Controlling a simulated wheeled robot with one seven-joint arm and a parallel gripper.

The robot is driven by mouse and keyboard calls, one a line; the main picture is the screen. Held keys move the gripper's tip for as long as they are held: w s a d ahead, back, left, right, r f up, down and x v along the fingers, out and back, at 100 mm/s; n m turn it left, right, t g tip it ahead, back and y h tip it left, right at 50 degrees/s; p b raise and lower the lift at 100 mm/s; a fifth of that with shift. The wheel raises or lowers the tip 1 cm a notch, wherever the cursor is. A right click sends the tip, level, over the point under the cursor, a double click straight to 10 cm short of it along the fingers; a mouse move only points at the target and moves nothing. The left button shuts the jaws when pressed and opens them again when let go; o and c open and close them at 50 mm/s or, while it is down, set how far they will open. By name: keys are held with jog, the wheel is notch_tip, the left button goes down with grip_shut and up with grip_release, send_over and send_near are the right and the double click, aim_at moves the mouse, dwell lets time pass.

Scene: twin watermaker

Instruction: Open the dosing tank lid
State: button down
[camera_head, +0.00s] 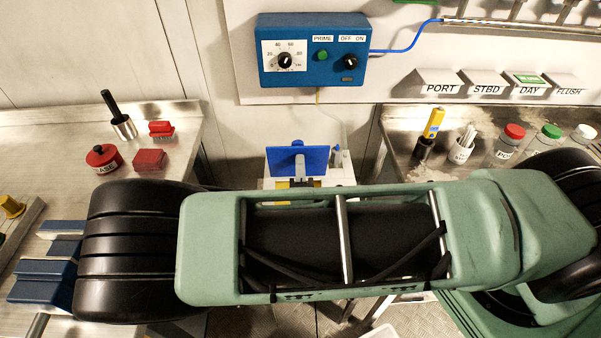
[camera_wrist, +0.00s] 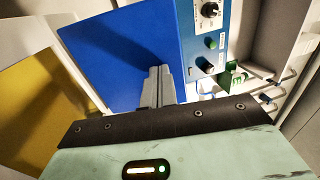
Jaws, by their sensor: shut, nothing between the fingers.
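The dosing tank's blue lid (camera_head: 284,160) stands raised, its broad face toward me, above the white tank (camera_head: 343,174) beneath the control box. A small blue tab shows at its top edge. In the wrist view the lid (camera_wrist: 100,60) fills the upper middle. My gripper (camera_wrist: 158,72) is shut and empty, its fingertips in front of the lid's face near its right edge; I cannot tell whether they touch it. In the head view my arm hides most of the tank's front, and the fingers are hard to make out.
A blue control box (camera_head: 310,72) hangs on the wall above the tank. The left bench (camera_head: 60,130) holds a red pot and red blocks. The right bench (camera_head: 395,125) holds several bottles and cups. A yellow surface (camera_wrist: 40,110) lies left in the wrist view.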

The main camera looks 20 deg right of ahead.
jog(key=shift+r, duration=0.1)
jog(key=w+p, duration=0.1)
jog(key=p, duration=0.1)
jog(key=w+d+r+g+p, duration=0.1)
jog(key=p, duration=0.1)
jog(key=shift+w+y, duration=0.15)
jog(key=shift+y, duration=0.15)
dwell(0.4)
